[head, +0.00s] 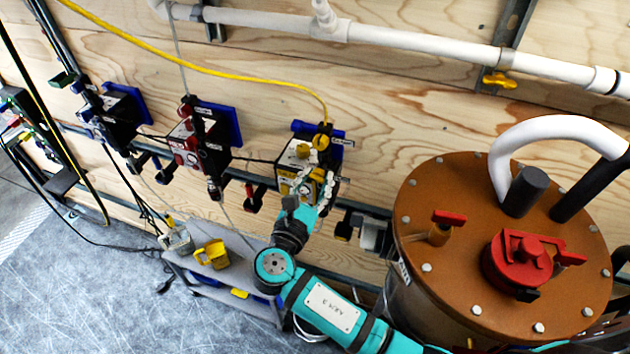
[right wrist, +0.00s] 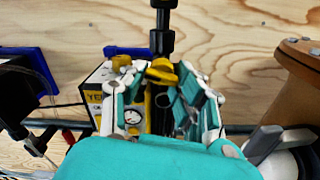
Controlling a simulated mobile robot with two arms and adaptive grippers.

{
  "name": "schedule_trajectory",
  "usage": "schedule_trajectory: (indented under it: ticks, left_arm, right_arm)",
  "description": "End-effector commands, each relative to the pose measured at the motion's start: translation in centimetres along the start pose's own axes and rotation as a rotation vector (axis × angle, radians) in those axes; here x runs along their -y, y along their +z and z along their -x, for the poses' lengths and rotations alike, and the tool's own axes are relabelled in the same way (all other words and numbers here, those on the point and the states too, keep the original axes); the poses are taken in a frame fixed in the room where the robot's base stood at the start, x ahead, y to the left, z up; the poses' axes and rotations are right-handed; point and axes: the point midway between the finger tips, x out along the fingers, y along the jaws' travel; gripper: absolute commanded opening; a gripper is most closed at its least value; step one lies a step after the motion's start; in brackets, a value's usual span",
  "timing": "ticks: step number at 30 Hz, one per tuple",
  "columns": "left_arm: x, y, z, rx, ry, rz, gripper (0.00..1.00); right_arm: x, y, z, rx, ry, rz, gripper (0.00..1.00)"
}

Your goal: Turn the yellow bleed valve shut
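A boxy yellow-labelled unit (head: 298,155) hangs on the wood wall, with a round yellow knob (head: 321,141) near its top front. The knob also shows in the right wrist view (right wrist: 161,71). My right gripper (head: 308,186) is in front of the unit's lower part, below the knob. In the right wrist view, the fingers of my right gripper (right wrist: 160,92) are spread, with the knob seen beyond and between them. Nothing is held, and I cannot tell if a finger touches the unit. My left gripper is out of view.
A brown-lidded tank (head: 455,200) with red valve handles stands close on the right.

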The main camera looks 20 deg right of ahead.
Motion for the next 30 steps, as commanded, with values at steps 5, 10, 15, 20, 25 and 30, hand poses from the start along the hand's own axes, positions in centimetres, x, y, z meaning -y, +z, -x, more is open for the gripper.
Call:
schedule_trajectory:
  ticks: [5,10,15,20,25,30]
  left_arm:
    - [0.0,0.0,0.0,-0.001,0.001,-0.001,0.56]
    - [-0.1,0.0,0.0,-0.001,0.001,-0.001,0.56]
    - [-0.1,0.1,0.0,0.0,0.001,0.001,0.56]
    - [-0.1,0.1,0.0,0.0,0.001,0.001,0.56]
    - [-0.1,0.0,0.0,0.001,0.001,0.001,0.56]
    - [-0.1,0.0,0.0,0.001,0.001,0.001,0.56]
  right_arm:
    - [0.0,0.0,0.0,0.0,0.001,0.001,0.54]
    - [0.0,0.0,0.0,0.0,0.001,0.002,0.56]
    - [0.0,-0.1,0.3,-0.001,0.001,0.002,0.56]
    - [0.0,-0.1,2.4,-0.003,0.002,0.001,0.56]
    - [0.0,-0.1,6.1,-0.004,0.002,0.002,0.56]
    - [0.0,-0.1,9.4,-0.004,0.001,0.002,0.56]
